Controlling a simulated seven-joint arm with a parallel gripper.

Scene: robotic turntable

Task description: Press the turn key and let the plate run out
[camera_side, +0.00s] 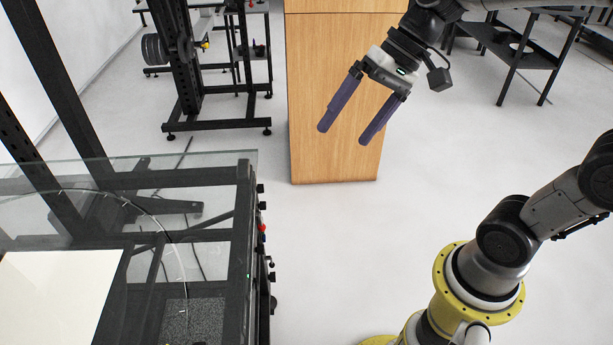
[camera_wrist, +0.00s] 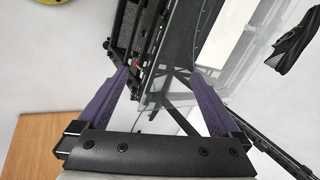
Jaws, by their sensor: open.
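My gripper (camera_side: 340,135) has two long purple fingers, spread apart and empty. In the side view it hangs in the air in front of the wooden cabinet, to the right of the glass-topped frame and above its level. The turntable's glass top (camera_side: 205,165) is at the left, with a curved plate edge showing on it. Dark knobs and a small red button (camera_side: 262,228) line the right side of the frame; I cannot tell which is the turn key. In the wrist view the red part (camera_wrist: 136,63) shows between the fingers (camera_wrist: 158,82), apart from them.
A wooden cabinet (camera_side: 335,100) stands behind my gripper. A white panel (camera_side: 55,300) lies at the lower left of the turntable frame. A black stand (camera_side: 215,110) is at the back left and a dark shelf (camera_side: 515,45) at the back right.

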